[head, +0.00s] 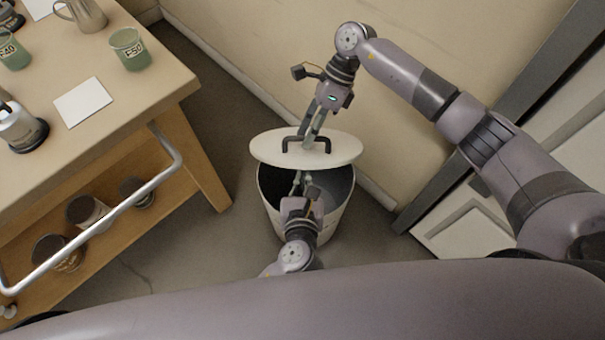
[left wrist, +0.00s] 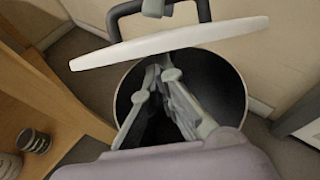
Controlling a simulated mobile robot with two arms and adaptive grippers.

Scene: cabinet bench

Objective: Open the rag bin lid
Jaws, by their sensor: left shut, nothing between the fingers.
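The rag bin (head: 335,221) is a pale round bin with a dark inside, standing on the floor by the wall. Its white round lid (head: 268,150) is up off the rim, above the back of the opening, and shows edge-on in the left wrist view (left wrist: 105,57). My right gripper (head: 309,140) is shut on the lid's black handle (head: 326,138). My left gripper (head: 301,178) is shut and empty, with its fingers over the bin's open mouth, below the lid. In the left wrist view its fingertips (left wrist: 162,68) meet just under the lid's edge.
A wooden bench (head: 160,85) with a metal rail (head: 120,208) stands at left, carrying beakers and a white card (head: 83,102). Several tins sit on its lower shelf. The wall is close behind the bin, and a pale cabinet (head: 470,235) stands at right.

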